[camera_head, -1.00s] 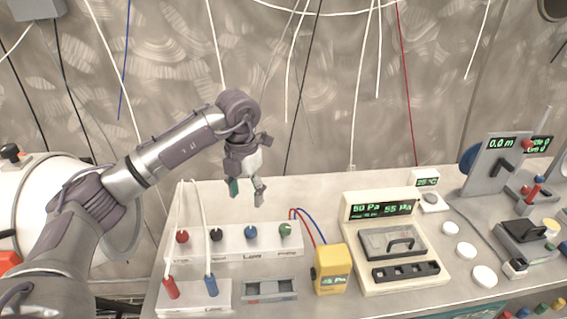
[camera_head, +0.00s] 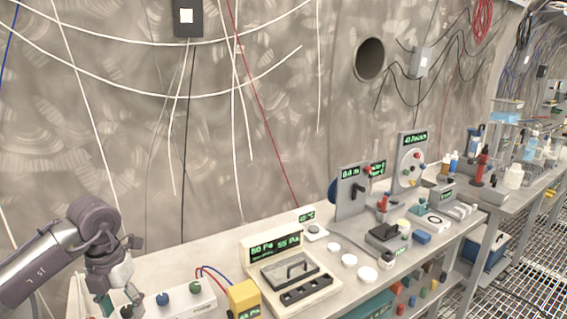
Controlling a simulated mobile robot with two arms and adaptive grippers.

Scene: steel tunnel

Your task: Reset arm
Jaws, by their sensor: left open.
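My left arm comes in from the lower left corner. The fingertips reach close to the bottom edge of the picture. My right gripper is not in view.
The bench (camera_head: 228,240) carries a yellow meter (camera_head: 245,300), a cream pressure unit (camera_head: 290,270), white discs (camera_head: 367,275) and a grey panel with a lever (camera_head: 351,192). Cables hang on the wall. A grated floor (camera_head: 520,275) lies right.

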